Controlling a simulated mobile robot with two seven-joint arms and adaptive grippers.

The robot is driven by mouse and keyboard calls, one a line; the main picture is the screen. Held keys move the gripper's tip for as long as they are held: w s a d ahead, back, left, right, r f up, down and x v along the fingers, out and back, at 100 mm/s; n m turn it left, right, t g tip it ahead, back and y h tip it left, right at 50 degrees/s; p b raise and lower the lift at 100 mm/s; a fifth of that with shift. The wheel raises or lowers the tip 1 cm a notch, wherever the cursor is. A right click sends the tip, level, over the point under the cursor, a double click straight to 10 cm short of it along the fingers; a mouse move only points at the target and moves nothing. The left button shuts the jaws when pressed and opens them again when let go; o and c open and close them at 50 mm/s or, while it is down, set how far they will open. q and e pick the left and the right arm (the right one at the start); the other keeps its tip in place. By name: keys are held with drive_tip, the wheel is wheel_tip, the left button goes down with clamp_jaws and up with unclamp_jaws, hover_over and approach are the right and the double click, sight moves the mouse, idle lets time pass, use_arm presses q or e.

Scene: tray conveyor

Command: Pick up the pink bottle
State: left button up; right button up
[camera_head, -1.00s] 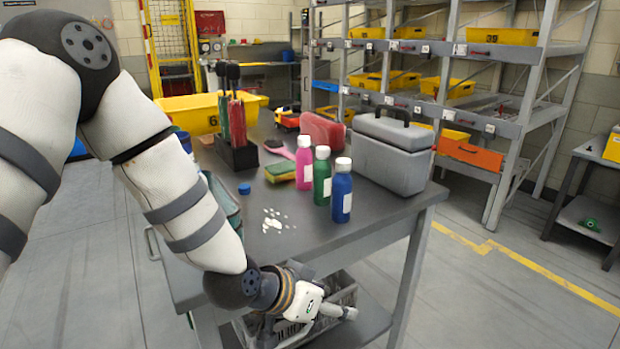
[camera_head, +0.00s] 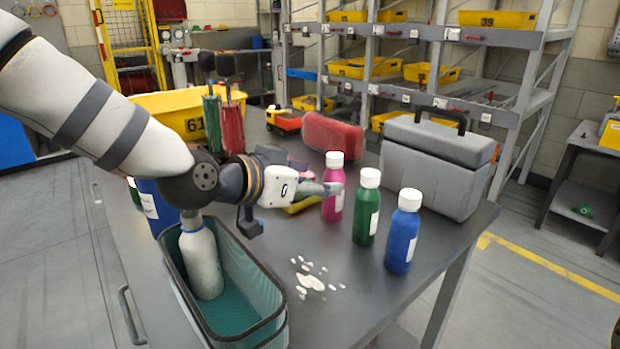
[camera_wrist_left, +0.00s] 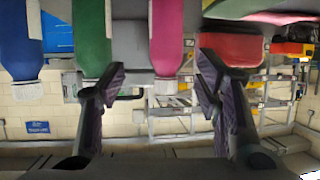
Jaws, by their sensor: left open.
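The pink bottle (camera_head: 334,190) stands upright on the grey table, with a white cap and a pale label. My left gripper (camera_head: 325,188) is at its left side in the head view, with a finger overlapping part of it. In the left wrist view, which looks upside down, the pink bottle (camera_wrist_left: 166,38) shows between the two spread fingers of my left gripper (camera_wrist_left: 162,72). The fingers are open and empty. I cannot tell whether they touch the bottle. My right gripper is not in view.
A green bottle (camera_head: 366,210) and a blue bottle (camera_head: 402,235) stand to the right of the pink one. A grey toolbox (camera_head: 435,165) and red case (camera_head: 333,133) are behind. A teal basket (camera_head: 265,300) is at front left. White spots (camera_head: 312,282) mark the table.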

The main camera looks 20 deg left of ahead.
sight(327, 179)
use_arm(q)
drive_tip(key=shift+w+a, duration=0.2)
drive_tip(key=shift+a, duration=0.05)
drive_tip(key=shift+w+d+f, duration=0.1)
drive_tip(key=shift+w+f, duration=0.1)
drive_tip(key=shift+w, duration=0.05)
drive_tip(key=b+x, duration=0.1)
drive_tip(key=x, duration=0.5)
drive_tip(key=shift+f, duration=0.2)
drive_tip(key=shift+w+d+b, duration=0.2)
drive_tip(key=shift+w+b, duration=0.1)
drive_tip(key=shift+w, duration=0.05)
drive_tip(key=shift+r, duration=0.15)
drive_tip(key=shift+c, duration=0.9)
drive_tip(key=shift+a, duration=0.1)
drive_tip(key=c, duration=1.2)
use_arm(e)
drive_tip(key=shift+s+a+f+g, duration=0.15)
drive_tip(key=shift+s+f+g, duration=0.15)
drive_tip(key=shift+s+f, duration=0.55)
